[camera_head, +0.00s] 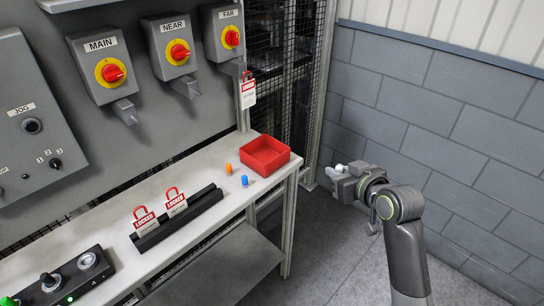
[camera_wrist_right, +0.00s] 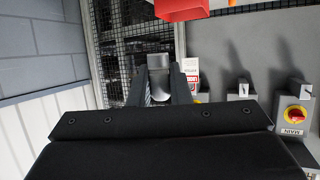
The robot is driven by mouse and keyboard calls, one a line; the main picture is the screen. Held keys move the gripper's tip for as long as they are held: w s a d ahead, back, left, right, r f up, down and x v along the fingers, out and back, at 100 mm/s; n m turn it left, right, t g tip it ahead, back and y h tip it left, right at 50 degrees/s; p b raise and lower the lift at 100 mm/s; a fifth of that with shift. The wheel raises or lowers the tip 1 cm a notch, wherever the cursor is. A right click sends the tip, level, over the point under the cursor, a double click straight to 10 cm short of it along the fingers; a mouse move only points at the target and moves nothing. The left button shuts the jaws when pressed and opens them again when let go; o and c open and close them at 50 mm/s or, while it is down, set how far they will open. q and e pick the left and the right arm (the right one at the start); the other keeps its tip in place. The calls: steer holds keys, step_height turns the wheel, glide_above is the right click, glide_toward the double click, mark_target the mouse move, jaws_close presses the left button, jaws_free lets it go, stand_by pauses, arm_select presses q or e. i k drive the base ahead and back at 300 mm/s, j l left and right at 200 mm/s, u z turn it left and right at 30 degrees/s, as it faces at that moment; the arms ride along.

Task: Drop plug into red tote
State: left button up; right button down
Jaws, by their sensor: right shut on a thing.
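The red tote (camera_head: 264,162) is an open square box on the right end of the light bench. It also shows in part at the top of the right wrist view (camera_wrist_right: 184,9). My right gripper (camera_head: 342,176) is to the right of the tote, off the bench, in front of the block wall. In the right wrist view its two fingers (camera_wrist_right: 160,92) are shut on a grey plug (camera_wrist_right: 159,66). In the head view the plug (camera_head: 340,167) looks pale and small at the fingertips. An orange plug (camera_head: 228,169) and a blue plug (camera_head: 245,180) stand on the bench left of the tote. My left gripper is not in view.
The bench (camera_head: 216,227) also bears a dark rack (camera_head: 180,216) with two red lockout tags and a black control box (camera_head: 70,280). Switches MAIN, NEAR and FAR are on the panel behind, and a mesh fence (camera_head: 292,85) stands behind the tote. Floor between bench and arm is clear.

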mark_target(254, 168)
steer(key=i+j+u, duration=0.1)
steer(key=i, duration=0.3)
steer(key=i+j+u, duration=0.1)
steer(key=i+j, duration=0.15)
steer(key=i, duration=0.15)
